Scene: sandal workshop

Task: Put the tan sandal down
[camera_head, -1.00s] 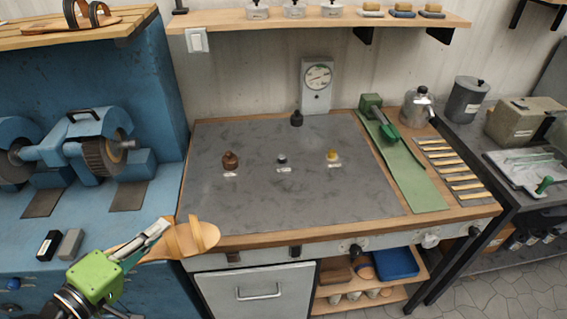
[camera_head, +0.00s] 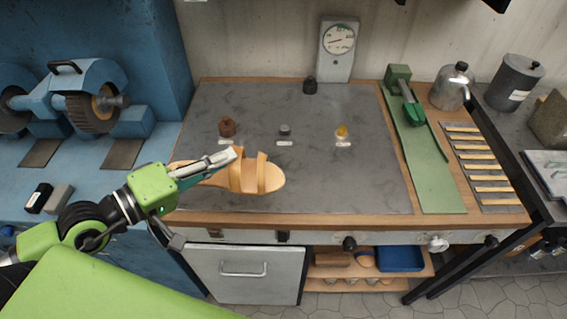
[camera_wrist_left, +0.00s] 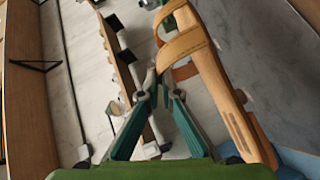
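The tan sandal (camera_head: 246,176) is in my left gripper (camera_head: 228,157), over the front left part of the grey stone slab (camera_head: 330,182). Its toe end points right and its heel end lies behind the gripper. In the left wrist view the sandal (camera_wrist_left: 226,98) runs lengthwise, and the finger tips (camera_wrist_left: 160,84) come together at its strap side. I cannot tell how much gap there is between the sole and the slab. My right gripper is not in view.
Small brown (camera_head: 227,127), grey (camera_head: 285,130) and yellow (camera_head: 342,132) knobs stand mid-slab, with a dial gauge (camera_head: 338,42) behind. A green strip (camera_head: 432,175) lies to the right. A blue grinder (camera_head: 90,95) stands left. The slab's front middle and right are clear.

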